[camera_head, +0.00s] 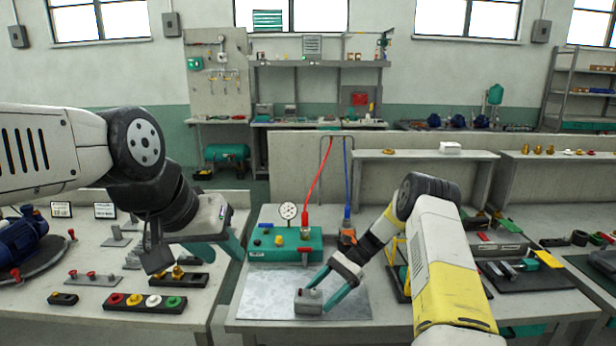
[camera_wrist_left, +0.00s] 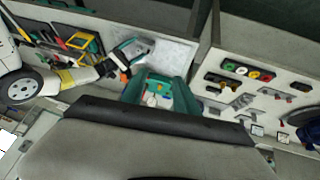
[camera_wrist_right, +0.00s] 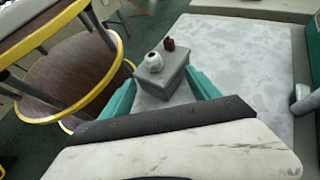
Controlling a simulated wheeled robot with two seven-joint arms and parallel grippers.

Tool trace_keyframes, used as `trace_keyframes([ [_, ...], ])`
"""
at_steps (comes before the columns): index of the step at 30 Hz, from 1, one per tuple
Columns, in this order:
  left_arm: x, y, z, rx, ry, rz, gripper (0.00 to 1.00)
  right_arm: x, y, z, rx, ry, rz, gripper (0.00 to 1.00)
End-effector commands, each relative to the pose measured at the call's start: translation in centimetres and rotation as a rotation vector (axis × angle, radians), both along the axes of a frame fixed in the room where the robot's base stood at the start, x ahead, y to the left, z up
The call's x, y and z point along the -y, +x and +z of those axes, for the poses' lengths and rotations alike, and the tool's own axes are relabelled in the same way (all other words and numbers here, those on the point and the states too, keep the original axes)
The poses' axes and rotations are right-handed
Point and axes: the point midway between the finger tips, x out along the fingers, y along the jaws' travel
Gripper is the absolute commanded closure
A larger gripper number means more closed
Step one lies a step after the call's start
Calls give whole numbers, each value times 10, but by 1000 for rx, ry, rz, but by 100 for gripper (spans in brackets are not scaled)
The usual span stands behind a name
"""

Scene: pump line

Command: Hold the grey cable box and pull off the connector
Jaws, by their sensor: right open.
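The grey cable box (camera_head: 308,301) sits on the pale metal sheet (camera_head: 262,296) at the front of the middle bench. In the right wrist view the box (camera_wrist_right: 160,82) has a white round fitting (camera_wrist_right: 153,62) and a small brown piece (camera_wrist_right: 169,44) on top. I cannot tell which is the connector. My right gripper (camera_head: 328,291) is open, its teal fingers on either side of the box; finger contact is unclear. My left gripper (camera_head: 226,240) is raised left of the sheet, apart from the box. I cannot make out its finger gap.
A teal pump unit (camera_head: 262,243) with a gauge (camera_head: 288,211), red hose (camera_head: 318,172) and blue hose (camera_head: 346,180) stands behind the sheet. A strip of coloured buttons (camera_head: 143,302) lies on the left bench. A black tray (camera_head: 520,277) lies right. The sheet's left part is clear.

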Motion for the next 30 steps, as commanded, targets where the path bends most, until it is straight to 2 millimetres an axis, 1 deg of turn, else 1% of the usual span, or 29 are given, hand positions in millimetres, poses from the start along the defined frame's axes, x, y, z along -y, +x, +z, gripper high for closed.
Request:
trace_keyframes([
  [5, 0, 0, 0, 0, 0, 0, 64, -7, -5, -5, 0, 0, 0, 30],
  [14, 0, 0, 0, 0, 0, 0, 64, -8, -6, -5, -1, 0, 0, 30],
  [17, 0, 0, 0, 0, 0, 0, 64, -8, -6, -5, -1, 0, 0, 47],
  [18, 0, 0, 0, 0, 0, 0, 64, -8, -6, -5, -1, 0, 0, 55],
  [19, 0, 0, 0, 0, 0, 0, 64, -8, -6, -5, -1, 0, 0, 60],
  [20, 0, 0, 0, 0, 0, 0, 64, -8, -6, -5, -1, 0, 0, 63],
  [22, 0, 0, 0, 0, 0, 0, 64, -8, -6, -5, -1, 0, 0, 67],
  [25, 0, 0, 0, 0, 0, 0, 64, -8, -6, -5, -1, 0, 0, 68],
  [26, 0, 0, 0, 0, 0, 0, 68, -8, -6, -5, -1, 0, 0, 68],
  [27, 0, 0, 0, -1, 1, -1, 74, -8, -6, -5, -1, 0, 0, 68],
  [30, 1, 4, 0, -8, 11, -15, 74, -8, -6, -5, -1, 0, 0, 68],
])
